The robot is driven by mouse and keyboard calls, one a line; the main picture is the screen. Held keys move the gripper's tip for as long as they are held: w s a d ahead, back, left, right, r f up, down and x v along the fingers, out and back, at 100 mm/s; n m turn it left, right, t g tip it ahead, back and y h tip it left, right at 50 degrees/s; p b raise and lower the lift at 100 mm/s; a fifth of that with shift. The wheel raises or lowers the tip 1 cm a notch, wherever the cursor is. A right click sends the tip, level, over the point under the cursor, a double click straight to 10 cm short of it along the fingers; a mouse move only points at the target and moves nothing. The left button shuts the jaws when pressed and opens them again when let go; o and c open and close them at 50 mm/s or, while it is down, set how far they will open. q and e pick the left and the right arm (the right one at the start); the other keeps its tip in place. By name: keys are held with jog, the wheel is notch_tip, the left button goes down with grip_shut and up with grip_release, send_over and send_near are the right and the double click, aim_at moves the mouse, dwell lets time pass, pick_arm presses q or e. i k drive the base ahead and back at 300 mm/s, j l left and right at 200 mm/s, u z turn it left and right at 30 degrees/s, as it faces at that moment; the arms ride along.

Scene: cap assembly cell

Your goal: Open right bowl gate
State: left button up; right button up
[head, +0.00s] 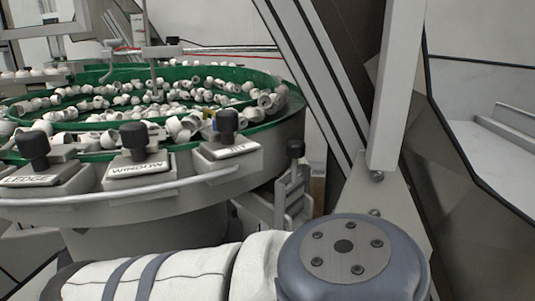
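A large round bowl (240,180) with a green inside holds many white caps (185,125). Three grey plates with black knobs sit along its near rim. One is marked LEDGE (45,180) and one WINDOW (138,168). The rightmost plate (228,150) has a label partly hidden by its knob (228,122). Another black knob (296,149) stands on a grey bracket (292,195) at the bowl's right side. I cannot tell which part is the gate, or whether it is open. Neither of my grippers shows.
My own arm, with a white sleeve and blue-grey joint, crosses the bottom in front of the bowl's base. A slanted grey frame (310,70) and an upright post (395,90) stand right of the bowl. A pale surface (490,150) lies at the far right.

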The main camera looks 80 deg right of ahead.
aim_at(295, 149)
jog(key=z, duration=0.45)
jog(key=i+j+z, duration=0.1)
jog(key=z, duration=0.75)
jog(key=j+z, duration=0.1)
jog(key=z, duration=0.35)
jog(key=i+j+z, duration=0.1)
jog(key=z, duration=0.3)
jog(key=j+z, duration=0.1)
jog(key=z, duration=0.35)
jog(key=j+z, duration=0.1)
jog(key=z, duration=0.35)
